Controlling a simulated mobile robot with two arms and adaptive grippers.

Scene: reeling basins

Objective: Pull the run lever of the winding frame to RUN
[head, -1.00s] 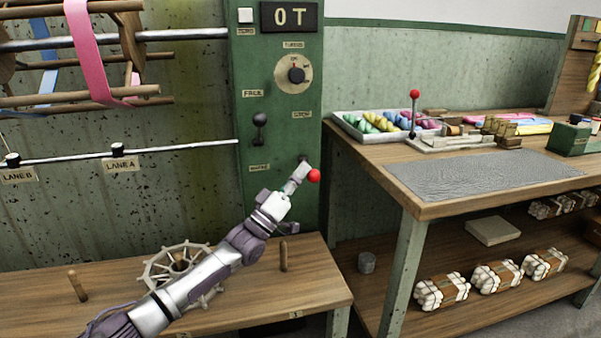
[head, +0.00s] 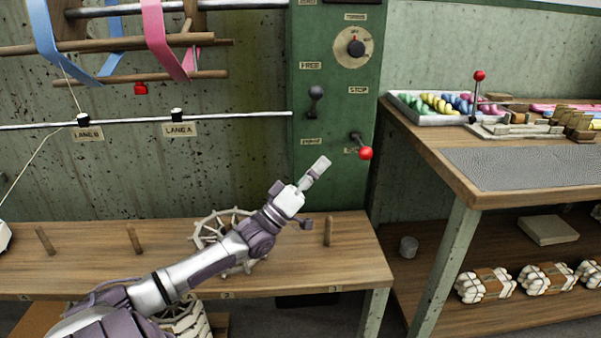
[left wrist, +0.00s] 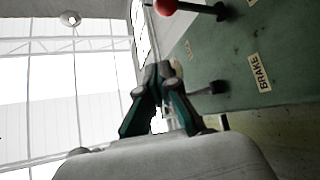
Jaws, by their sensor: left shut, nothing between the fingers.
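The run lever, with its red ball knob (head: 365,153), is on the lower right of the green winding-frame panel (head: 335,200). It slants down and slightly right from its pivot. The knob is well below the STOP label (head: 358,90) and beside a lower label that is partly covered and unreadable. My left gripper (head: 321,165) is shut and empty, to the left of the knob and apart from it. In the left wrist view, the shut fingers (left wrist: 164,72) point toward the panel, and the red knob (left wrist: 168,6) shows at the top edge. My right gripper is out of view.
The black brake lever (head: 316,95) is above my left gripper, between the FREE and BRAKE labels. A round dial (head: 354,48) is higher up. The wooden bench (head: 345,265) has upright pegs and a spoked wheel. A worktable (head: 450,180) stands to the right.

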